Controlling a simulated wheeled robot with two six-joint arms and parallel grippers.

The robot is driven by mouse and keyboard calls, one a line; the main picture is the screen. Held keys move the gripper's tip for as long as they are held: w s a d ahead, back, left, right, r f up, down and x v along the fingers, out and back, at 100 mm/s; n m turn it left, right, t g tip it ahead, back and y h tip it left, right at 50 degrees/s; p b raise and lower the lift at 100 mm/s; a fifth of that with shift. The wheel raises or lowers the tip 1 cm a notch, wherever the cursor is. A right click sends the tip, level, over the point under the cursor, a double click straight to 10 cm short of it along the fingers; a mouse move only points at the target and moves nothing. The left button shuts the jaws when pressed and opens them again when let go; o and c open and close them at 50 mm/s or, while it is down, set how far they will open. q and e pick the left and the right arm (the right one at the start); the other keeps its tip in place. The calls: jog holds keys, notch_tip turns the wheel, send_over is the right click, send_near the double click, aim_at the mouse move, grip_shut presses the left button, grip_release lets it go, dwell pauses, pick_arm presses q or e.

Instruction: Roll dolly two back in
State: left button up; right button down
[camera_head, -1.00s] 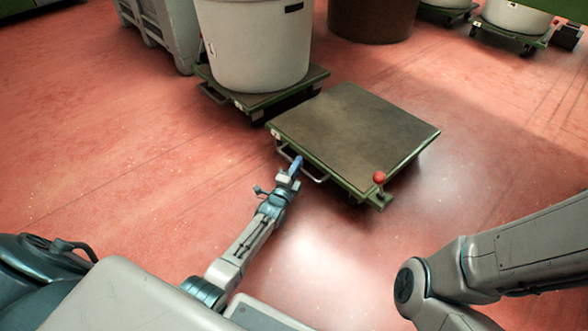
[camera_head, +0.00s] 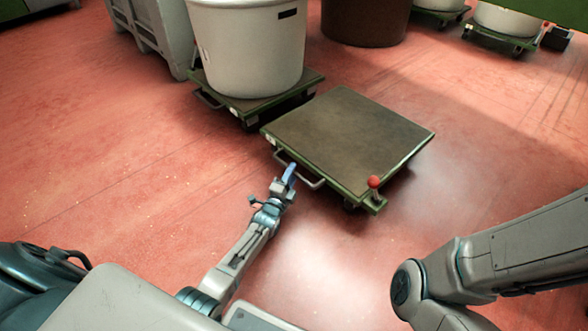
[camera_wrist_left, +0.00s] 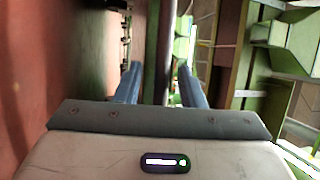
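An empty dolly (camera_head: 348,135) with a brown deck and green frame stands on the red floor at the centre of the head view. A pale bar handle (camera_head: 311,185) runs along its near-left side, and a red knob (camera_head: 374,181) stands at its near-right corner. Its number cannot be read. My left gripper (camera_head: 290,172) is at that handle; contact cannot be told. In the left wrist view its blue fingers (camera_wrist_left: 160,85) are apart, with a dark green upright strip showing between them. My right gripper is out of view; only that arm's links show.
A second dolly (camera_head: 318,77) carrying a large white tub (camera_head: 246,45) stands just behind and left of the empty one. A grey crate (camera_head: 152,30) and a brown bin (camera_head: 364,22) stand farther back. The floor right of the empty dolly is clear.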

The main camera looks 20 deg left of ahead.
pick_arm(q)
jog(key=s+p, duration=0.1)
jog(key=s, duration=0.2)
jog(key=s+f+p, duration=0.1)
jog(key=s, duration=0.2)
jog(key=s+p, duration=0.1)
jog(key=s, duration=0.1)
jog(key=shift+s+d+f, duration=0.1)
jog(key=shift+s+f, duration=0.15)
jog(key=shift+s, duration=0.15)
jog(key=shift+s, duration=0.1)
